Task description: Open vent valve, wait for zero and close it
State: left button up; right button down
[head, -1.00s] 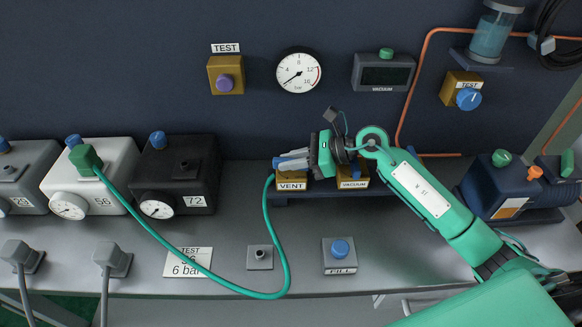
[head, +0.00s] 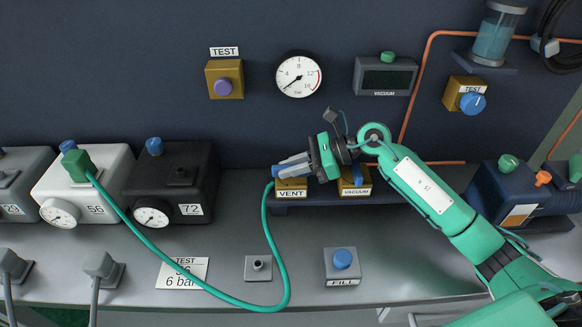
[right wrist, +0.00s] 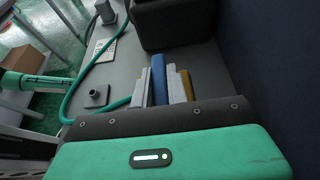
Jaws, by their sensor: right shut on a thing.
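The vent valve (head: 291,186) is a brass block labelled VENT on the dark shelf at the wall, with a blue handle. My right gripper (head: 281,170) reaches in from the right and is shut on the blue handle. In the right wrist view the handle (right wrist: 159,83) shows between the two pale fingers. The round gauge (head: 298,74), marked in bar, hangs above; its needle points to the lower left, near the low end of the scale. A green hose (head: 275,245) runs from the vent area to the box marked 56 (head: 99,188).
The brass VACUUM valve (head: 355,183) stands close to the right of the vent valve, under my right wrist. The black box marked 72 (head: 180,177) stands left. A FILL button (head: 342,260) and a small socket (head: 258,265) sit on the bench in front.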

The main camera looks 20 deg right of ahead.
jog(key=c, duration=1.4)
grip_release()
